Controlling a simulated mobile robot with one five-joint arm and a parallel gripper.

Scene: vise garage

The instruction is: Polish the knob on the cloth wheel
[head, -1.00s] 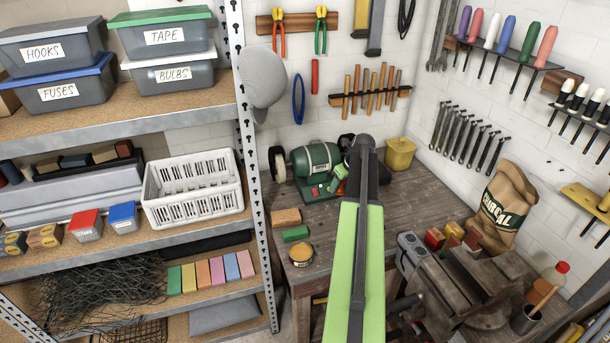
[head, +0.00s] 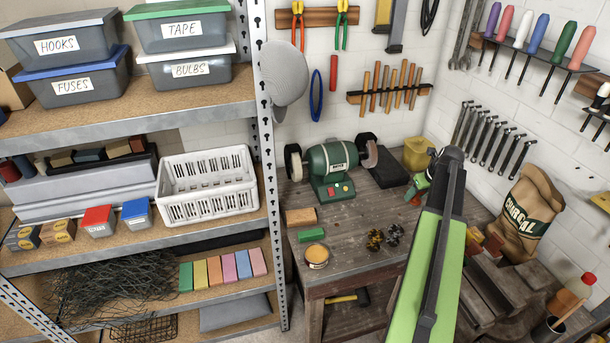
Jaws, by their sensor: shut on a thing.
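The bench grinder (head: 333,168) has a green body, with a pale cloth wheel (head: 293,162) on its left and a dark guarded wheel (head: 367,150) on its right. My gripper (head: 416,192) is to the right of the grinder, clear of the cloth wheel. It is shut on a small reddish-brown thing (head: 415,200), apparently the knob, mostly hidden by the gripper and arm. A brassy lumpy piece (head: 375,239) and a darker one (head: 393,234) lie on the bench; their exact shape is too small to tell.
On the workbench (head: 345,270) are an orange-brown block (head: 300,216), a green block (head: 311,235), an open round tin (head: 317,256) and a yellow container (head: 417,153). A charcoal bag (head: 525,215) stands right. Shelves fill the left.

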